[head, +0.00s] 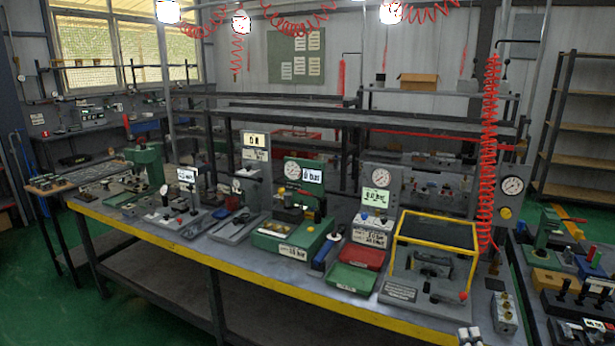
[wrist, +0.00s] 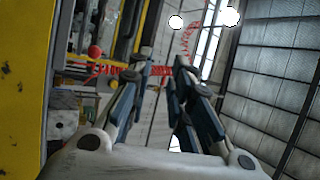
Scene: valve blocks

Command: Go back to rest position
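My gripper (wrist: 168,72) shows in the wrist view with its two dark, blue-grey fingers apart and nothing between them. Its pale body fills the bottom of that view. The wrist view is tilted: the bench's yellow edge (wrist: 22,75) runs up the left side, close by, and windows and wall lie beyond the fingers. In the head view, small white-tipped parts (head: 470,336) show at the bottom edge; I cannot tell whether they belong to my gripper. The task names no object.
A long grey bench (head: 185,248) with a yellow edge carries several valve blocks and gauges. A yellow-framed fixture (head: 437,216) stands at its right end, near a hanging red coiled hose (head: 488,150). Another loaded bench is at far right. Green floor (head: 60,310) is open at left.

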